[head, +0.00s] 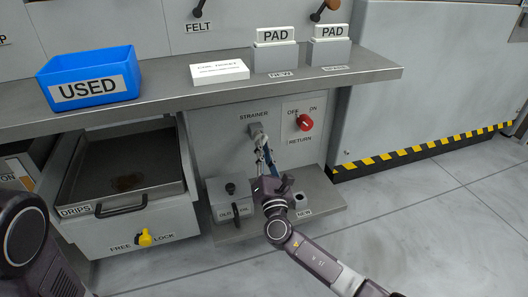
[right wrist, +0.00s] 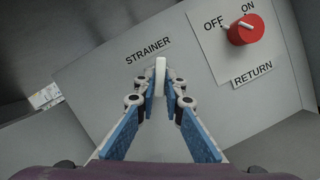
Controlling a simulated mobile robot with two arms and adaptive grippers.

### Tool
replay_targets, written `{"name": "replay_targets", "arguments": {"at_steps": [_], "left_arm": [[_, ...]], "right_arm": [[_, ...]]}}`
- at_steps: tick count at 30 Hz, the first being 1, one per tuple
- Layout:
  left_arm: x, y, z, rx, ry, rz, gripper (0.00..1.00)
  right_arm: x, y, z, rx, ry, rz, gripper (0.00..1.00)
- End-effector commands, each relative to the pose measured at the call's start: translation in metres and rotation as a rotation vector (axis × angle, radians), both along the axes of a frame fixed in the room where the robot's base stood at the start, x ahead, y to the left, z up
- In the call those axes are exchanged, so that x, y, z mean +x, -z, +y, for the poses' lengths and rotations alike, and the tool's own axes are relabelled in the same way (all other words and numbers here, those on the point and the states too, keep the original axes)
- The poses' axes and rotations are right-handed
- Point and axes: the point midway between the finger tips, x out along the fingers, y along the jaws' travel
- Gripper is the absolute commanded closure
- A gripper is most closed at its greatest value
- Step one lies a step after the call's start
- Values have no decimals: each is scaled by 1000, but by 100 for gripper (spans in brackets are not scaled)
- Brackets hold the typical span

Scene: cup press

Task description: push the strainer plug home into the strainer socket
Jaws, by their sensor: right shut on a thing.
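My right gripper (head: 262,150) reaches up to the panel just below the STRAINER label. In the right wrist view, its fingertips (right wrist: 160,88) are shut on a pale upright piece, which I take to be the strainer plug (right wrist: 160,68). The plug shows as a small grey block (head: 256,129) against the panel in the head view. The strainer socket is hidden behind the plug and fingers, and I cannot tell how deep the plug sits. My left arm shows at the lower left of the head view, but its gripper is out of view.
A red knob (head: 305,122) is right of the plug. A low shelf (head: 325,196) below carries a lidded box (head: 222,190) and a small holder (head: 300,199). The open DRIPS drawer (head: 185,212) stands left. A counter edge (head: 200,112) overhangs above.

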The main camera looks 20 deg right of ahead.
Motion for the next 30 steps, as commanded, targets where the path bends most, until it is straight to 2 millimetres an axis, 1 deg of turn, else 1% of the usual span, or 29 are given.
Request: {"name": "replay_targets", "arguments": {"at_steps": [26, 27, 30], "left_arm": [[2, 14, -1, 1, -1, 5, 60], [3, 13, -1, 1, -1, 5, 60], [3, 13, -1, 1, -1, 5, 60]], "right_arm": [[22, 0, 1, -1, 0, -1, 100], [22, 0, 1, -1, 1, -1, 88], [22, 0, 1, -1, 0, 0, 76]]}}
